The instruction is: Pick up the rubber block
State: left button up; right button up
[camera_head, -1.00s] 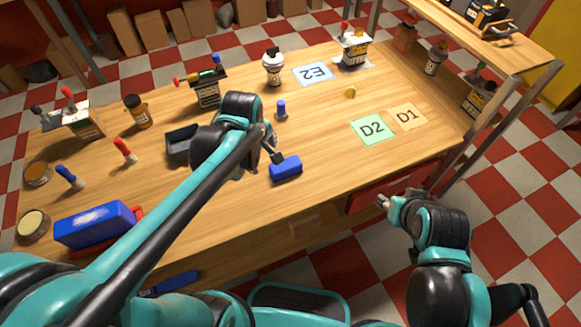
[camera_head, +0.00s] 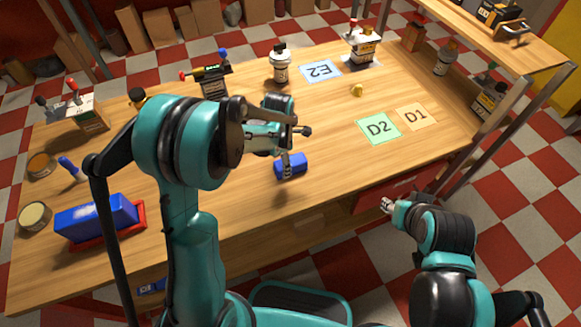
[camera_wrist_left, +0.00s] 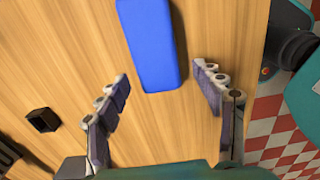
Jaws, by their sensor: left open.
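A plain blue block (camera_head: 292,165), which I take to be the rubber block, lies on the wooden table near its front edge. It also shows in the left wrist view (camera_wrist_left: 150,45), where its near end lies just ahead of the gap between my fingers. My left gripper (camera_head: 297,148) is open and empty above the table, right by the block; one finger overlaps the block in the head view. In the left wrist view my open fingers (camera_wrist_left: 161,75) stand apart on either side of the block's line. My right gripper (camera_head: 388,205) hangs beyond the table's front edge, too small to read.
A green D2 card (camera_head: 379,128), an orange D1 card (camera_head: 415,117) and a blue E2 card (camera_head: 320,71) lie flat. A white bottle (camera_head: 281,68) stands behind. The table's right part is mostly clear.

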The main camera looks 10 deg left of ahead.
pick_arm(q)
notch_tip(320, 180, down, 3)
jog(key=shift+r+b, duration=0.1)
jog(key=shift+b, duration=0.2)
jog(key=shift+c, duration=1)
jog(key=c, duration=1.1)
pick_arm(e)
jog(key=shift+f, duration=0.65)
pick_arm(q)
jog(key=shift+o, duration=0.2)
jog(key=shift+r, duration=0.1)
